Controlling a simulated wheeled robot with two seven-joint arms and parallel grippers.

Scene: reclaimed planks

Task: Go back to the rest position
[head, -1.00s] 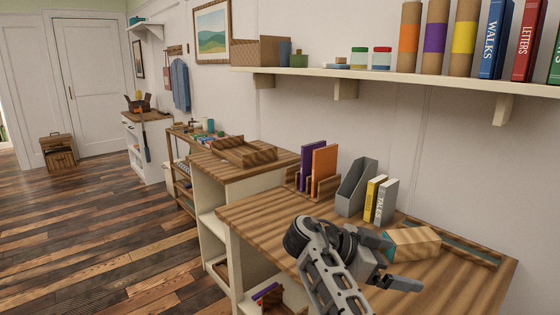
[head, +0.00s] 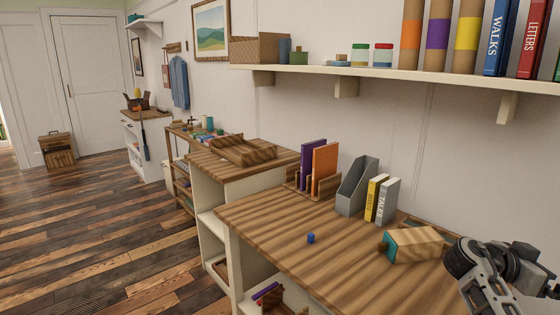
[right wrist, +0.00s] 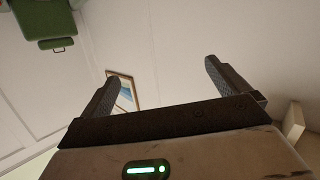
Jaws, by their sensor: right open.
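My right arm stands at the lower right of the head view, over the right end of the wooden desk (head: 270,225). Its gripper's fingers are not clearly visible there. In the right wrist view my right gripper (right wrist: 160,72) is open, with nothing between its two dark fingers. The wall and part of a framed picture (right wrist: 121,90) show behind them. My left gripper is in neither view.
On the desk are a small blue cube (head: 311,238), a wooden block with a teal end (head: 418,244), a grey file holder (head: 354,190), books (head: 387,202) and a book rack (head: 300,184). A wall shelf (head: 400,76) runs above. The desk's front left is clear.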

